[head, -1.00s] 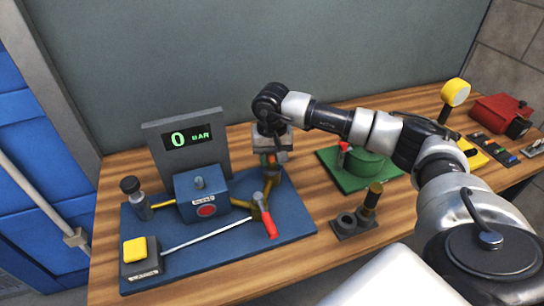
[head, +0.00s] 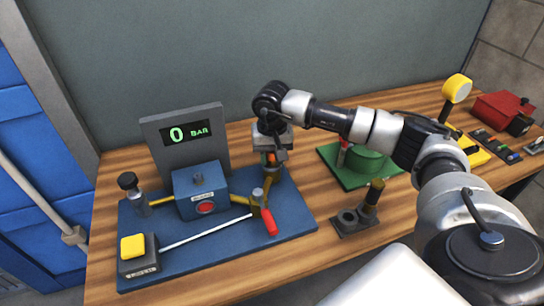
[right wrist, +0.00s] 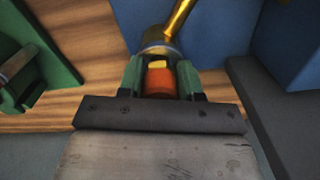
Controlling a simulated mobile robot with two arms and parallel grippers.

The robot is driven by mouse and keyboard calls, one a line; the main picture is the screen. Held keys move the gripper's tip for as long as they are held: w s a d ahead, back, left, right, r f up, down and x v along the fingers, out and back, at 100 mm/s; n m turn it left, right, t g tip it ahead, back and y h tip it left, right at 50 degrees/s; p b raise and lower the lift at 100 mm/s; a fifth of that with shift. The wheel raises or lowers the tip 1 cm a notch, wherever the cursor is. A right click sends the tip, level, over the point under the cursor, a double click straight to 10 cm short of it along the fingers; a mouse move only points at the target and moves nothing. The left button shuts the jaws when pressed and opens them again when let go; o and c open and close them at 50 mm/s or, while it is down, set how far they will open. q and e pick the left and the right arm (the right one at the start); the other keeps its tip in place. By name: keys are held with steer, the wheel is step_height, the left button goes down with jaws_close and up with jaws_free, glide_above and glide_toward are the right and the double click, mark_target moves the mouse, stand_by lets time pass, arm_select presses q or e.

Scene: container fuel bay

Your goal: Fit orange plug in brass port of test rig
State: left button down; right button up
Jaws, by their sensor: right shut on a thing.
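The test rig (head: 225,258) is a blue plate with a blue box, brass pipes and a grey panel reading 0 BAR. My right gripper (head: 272,160) is over the right end of the rig, pointing down. In the right wrist view its green-lined fingers (right wrist: 160,82) are shut on the orange plug (right wrist: 161,82). A brass port (right wrist: 158,45) with a pipe is directly beyond the plug's end. The plug looks in line with the port and close to it or touching; how far it is in, I cannot tell. My left gripper is not in view.
A red-handled lever (head: 268,222) stands on the rig near the brass pipe. A dark holder (head: 352,224) with a brass-topped piece stands to the right. A green base (head: 330,165) is behind it. A yellow button box (head: 134,252) is at the front left.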

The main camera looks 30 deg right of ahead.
steer(key=o, duration=1.1)
steer(key=shift+c, duration=0.2)
step_height(320, 180, up, 11)
steer(key=shift+f+b, duration=0.15)
steer(key=shift+b, duration=0.95)
